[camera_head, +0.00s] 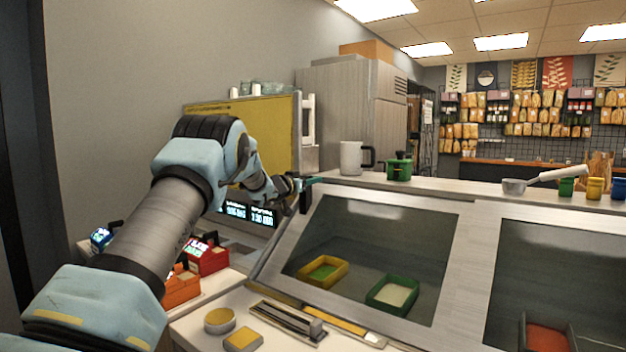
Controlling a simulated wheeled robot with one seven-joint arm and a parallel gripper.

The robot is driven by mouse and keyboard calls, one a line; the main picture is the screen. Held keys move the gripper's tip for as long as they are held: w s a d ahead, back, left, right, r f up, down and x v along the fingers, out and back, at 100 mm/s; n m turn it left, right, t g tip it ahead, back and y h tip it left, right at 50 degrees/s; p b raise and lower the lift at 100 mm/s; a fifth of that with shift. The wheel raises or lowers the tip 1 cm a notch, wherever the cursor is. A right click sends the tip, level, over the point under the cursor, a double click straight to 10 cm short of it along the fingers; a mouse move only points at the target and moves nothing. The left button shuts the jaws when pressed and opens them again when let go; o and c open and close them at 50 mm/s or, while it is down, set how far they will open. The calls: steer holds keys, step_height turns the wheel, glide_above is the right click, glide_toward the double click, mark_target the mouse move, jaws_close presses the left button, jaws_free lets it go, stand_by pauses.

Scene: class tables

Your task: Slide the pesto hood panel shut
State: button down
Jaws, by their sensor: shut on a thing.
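The hood panel (452,270) is a sloped pale frame with a dark glass pane on the front of the counter case. Through its glass I see a yellow-rimmed tray (341,272) with green contents and a green tray (372,299) with pale contents. My gripper (306,187) is at the panel's upper left corner, shut on what looks like the panel's edge or a dark handle there. My wrist and the small size hide the exact contact.
A second glass panel (560,265) covers the case on the right. Red (208,258) and orange (181,288) boxes sit at lower left below my arm.

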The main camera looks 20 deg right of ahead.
steer(key=shift+a, duration=0.1)
steer(key=c, duration=0.6)
jaws_free()
steer(key=b+v, duration=0.4)
steer(key=v, duration=0.6)
steer(key=shift+s+a, duration=0.15)
steer(key=shift+a, duration=0.2)
